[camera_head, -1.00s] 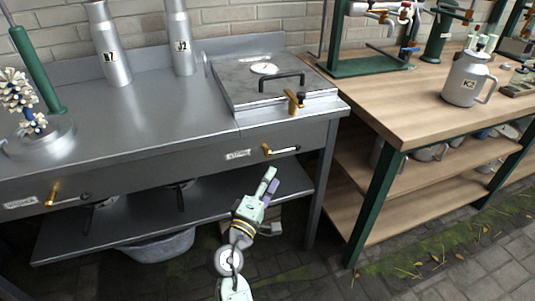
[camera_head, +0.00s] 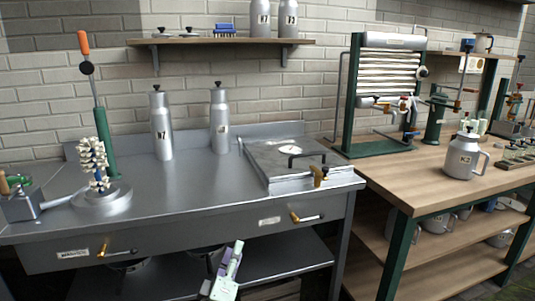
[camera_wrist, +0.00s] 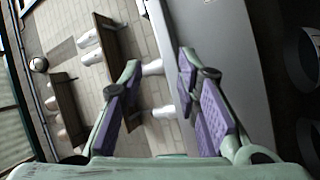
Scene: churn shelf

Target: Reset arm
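My gripper (camera_head: 231,261) hangs low in front of the steel bench (camera_head: 180,197), at the height of its lower shelf. In the wrist view my gripper (camera_wrist: 161,110) shows two purple-padded fingers set wide apart. Nothing is between the fingers. It touches nothing that I can see. Most of my arm is below the lower edge of the head view.
A steel bottle marked J7 (camera_head: 161,125) and another bottle (camera_head: 220,120) stand on the bench. A lidded box (camera_head: 285,165) sits at its right end. A wooden table (camera_head: 428,170) holds a K2 jug (camera_head: 462,156). A wall shelf (camera_head: 185,42) holds more bottles.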

